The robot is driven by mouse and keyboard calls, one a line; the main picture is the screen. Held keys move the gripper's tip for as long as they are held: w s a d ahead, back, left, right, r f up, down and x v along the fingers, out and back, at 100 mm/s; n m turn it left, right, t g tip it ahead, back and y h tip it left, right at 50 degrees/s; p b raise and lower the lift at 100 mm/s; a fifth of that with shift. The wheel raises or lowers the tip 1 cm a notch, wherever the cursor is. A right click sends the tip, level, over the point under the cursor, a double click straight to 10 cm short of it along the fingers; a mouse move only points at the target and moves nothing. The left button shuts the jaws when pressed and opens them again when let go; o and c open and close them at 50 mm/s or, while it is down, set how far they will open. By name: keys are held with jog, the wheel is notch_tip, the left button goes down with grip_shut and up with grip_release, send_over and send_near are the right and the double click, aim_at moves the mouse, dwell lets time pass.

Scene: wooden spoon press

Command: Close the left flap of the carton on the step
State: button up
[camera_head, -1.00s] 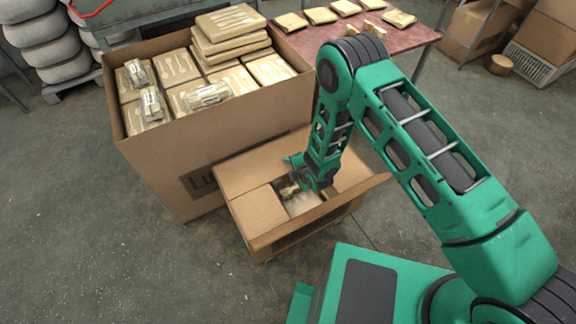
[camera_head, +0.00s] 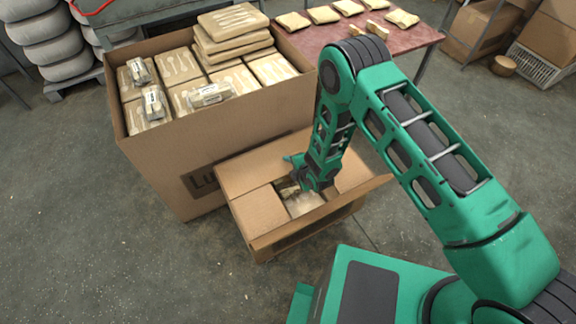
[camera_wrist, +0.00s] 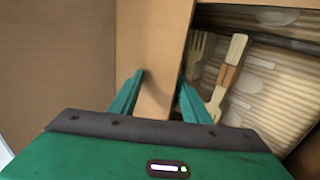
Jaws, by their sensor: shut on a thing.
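The small open carton (camera_head: 275,240) stands on the floor against the big carton. Its left panel (camera_head: 262,210) looks flat in the head view, lying beside the opening. Wooden cutlery with a paper band shows inside, in the wrist view (camera_wrist: 228,80). My gripper (camera_head: 295,175) is low over the carton's opening in the head view, its fingertips partly hidden by my arm. In the wrist view my gripper (camera_wrist: 160,98) has its fingers either side of a cardboard flap (camera_wrist: 155,60) and is shut on it. Which of the carton's flaps this is, I cannot tell.
A big carton (camera_head: 225,135) full of wrapped packs stands behind the small one. A red table (camera_head: 310,38) with several packs is at the back. Shelving with boxes (camera_head: 480,35) stands at the back right. The grey floor (camera_head: 130,265) at the front left is clear.

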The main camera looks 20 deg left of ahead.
jog(key=shift+s+d+f, duration=0.35)
jog(key=shift+s+d, duration=0.1)
jog(key=shift+d, duration=0.2)
jog(key=v, duration=0.6)
jog(key=r+v, duration=0.1)
jog(key=v, duration=0.3)
jog(key=shift+w+a, duration=0.3)
jog(key=shift+a, duration=0.1)
jog(key=shift+c, duration=0.4)
